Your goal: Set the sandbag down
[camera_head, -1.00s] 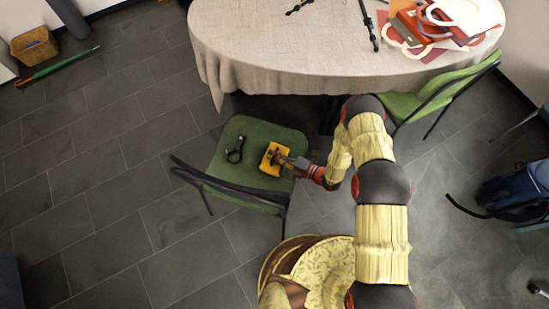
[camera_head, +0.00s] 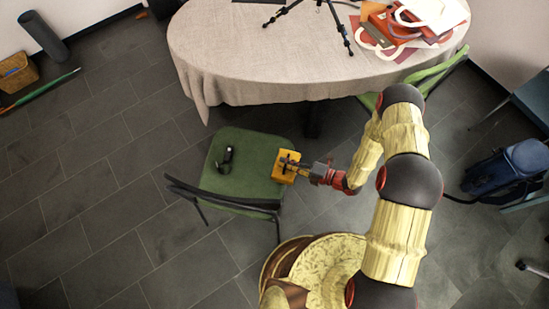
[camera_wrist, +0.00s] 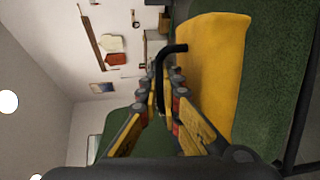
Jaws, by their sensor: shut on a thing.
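The sandbag is a yellow block-like bag (camera_head: 287,166) with a dark handle, at the right part of the green chair seat (camera_head: 250,160). My gripper (camera_head: 300,169) reaches it from the right and is shut on it. In the wrist view the yellow sandbag (camera_wrist: 212,75) fills the upper right, and its black loop handle (camera_wrist: 172,50) lies at the fingertips of my gripper (camera_wrist: 160,95). Green seat fabric (camera_wrist: 265,85) shows right beside the bag. I cannot tell whether the bag's underside touches the seat.
A dark strap-like object (camera_head: 226,160) lies on the left of the seat. The chair's black backrest (camera_head: 220,197) runs along its near side.

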